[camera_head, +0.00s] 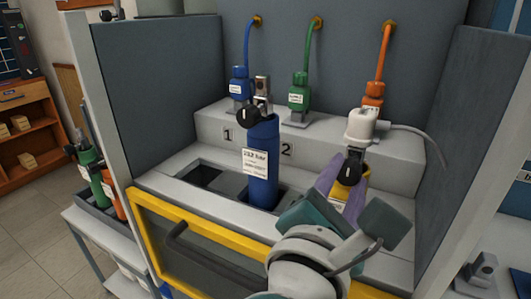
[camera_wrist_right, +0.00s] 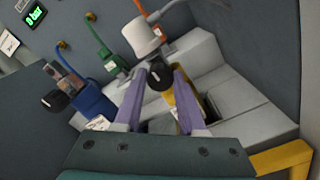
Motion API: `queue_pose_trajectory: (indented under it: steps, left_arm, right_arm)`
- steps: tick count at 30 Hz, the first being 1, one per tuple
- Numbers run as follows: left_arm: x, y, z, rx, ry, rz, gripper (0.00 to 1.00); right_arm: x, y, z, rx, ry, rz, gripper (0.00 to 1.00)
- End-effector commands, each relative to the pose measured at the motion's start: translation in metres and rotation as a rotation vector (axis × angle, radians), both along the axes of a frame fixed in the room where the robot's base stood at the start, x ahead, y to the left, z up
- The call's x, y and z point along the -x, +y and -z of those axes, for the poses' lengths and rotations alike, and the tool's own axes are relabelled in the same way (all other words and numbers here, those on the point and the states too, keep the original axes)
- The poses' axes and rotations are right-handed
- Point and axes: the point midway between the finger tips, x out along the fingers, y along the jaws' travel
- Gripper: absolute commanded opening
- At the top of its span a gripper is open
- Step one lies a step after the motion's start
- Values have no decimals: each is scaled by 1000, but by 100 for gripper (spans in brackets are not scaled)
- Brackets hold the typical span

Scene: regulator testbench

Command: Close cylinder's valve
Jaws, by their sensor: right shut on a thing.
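A yellow cylinder (camera_head: 346,191) stands at the right side of the testbench, mostly hidden behind my right gripper. Its black valve knob (camera_head: 353,165) faces me, below a white fitting (camera_head: 362,127) joined to the orange connector. My right gripper (camera_wrist_right: 160,72) has its two purple fingers on either side of this knob and is shut on it. In the wrist view the knob (camera_wrist_right: 159,78) sits between the fingertips. The knob's turn position cannot be told. My left gripper is not in view.
A blue cylinder (camera_head: 262,170) with its own black knob stands to the left, in the bench opening. Blue (camera_head: 238,85), green (camera_head: 300,92) and orange (camera_head: 373,92) hose connectors are behind. A yellow-framed door (camera_head: 196,215) borders the front. A display (camera_wrist_right: 36,15) reads 0 bar.

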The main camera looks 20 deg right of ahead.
Motion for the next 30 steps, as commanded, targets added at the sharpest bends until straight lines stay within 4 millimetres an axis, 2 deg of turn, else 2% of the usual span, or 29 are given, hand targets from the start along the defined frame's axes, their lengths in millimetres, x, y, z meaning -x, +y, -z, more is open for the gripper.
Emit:
queue_pose_trajectory:
  steps: [16,17,24,30]
  left_arm:
    - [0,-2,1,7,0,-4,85]
    - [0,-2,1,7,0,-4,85]
    - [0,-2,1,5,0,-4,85]
    - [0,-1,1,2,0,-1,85]
  right_arm:
    - [0,0,0,-19,-23,0,0]
    - [0,0,0,-19,-23,0,42]
    - [0,0,0,-18,-21,0,69]
    - [0,0,0,-18,-21,0,70]
